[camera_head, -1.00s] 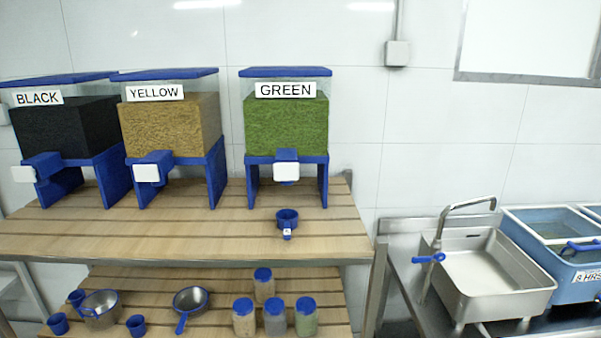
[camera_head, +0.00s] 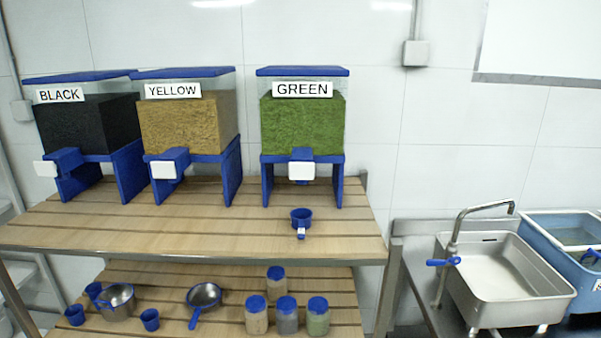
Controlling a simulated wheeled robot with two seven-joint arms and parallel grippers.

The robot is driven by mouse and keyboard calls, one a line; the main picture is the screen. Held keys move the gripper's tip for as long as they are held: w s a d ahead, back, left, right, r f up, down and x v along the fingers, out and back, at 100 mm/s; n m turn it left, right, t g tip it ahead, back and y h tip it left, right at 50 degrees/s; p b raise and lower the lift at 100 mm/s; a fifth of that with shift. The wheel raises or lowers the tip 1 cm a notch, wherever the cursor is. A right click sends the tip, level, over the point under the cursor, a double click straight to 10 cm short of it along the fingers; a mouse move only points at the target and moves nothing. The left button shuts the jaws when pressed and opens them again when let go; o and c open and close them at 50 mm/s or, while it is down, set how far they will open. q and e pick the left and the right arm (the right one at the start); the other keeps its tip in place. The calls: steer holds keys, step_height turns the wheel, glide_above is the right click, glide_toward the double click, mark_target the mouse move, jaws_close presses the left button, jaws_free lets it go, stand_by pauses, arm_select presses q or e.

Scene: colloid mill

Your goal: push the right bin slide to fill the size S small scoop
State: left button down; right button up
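The right bin is the GREEN bin (camera_head: 303,120), a clear box of green material with a blue lid on a blue stand, on the upper wooden shelf. Its slide (camera_head: 301,170) has a white front plate and sticks out at the bin's lower front. A small blue scoop (camera_head: 301,217) sits on the shelf in front of this bin, its handle with a white tag pointing towards me. The tag's letter is too small to read. Whether the scoop holds anything is unclear. Neither of my grippers is in view.
The YELLOW bin (camera_head: 187,122) and BLACK bin (camera_head: 88,125) stand to the left. The lower shelf holds blue cups (camera_head: 150,319), a pot (camera_head: 118,301), a pan (camera_head: 204,295) and lidded jars (camera_head: 287,315). A steel sink (camera_head: 505,275) and blue tank (camera_head: 570,245) are at right. The upper shelf's front is mostly clear.

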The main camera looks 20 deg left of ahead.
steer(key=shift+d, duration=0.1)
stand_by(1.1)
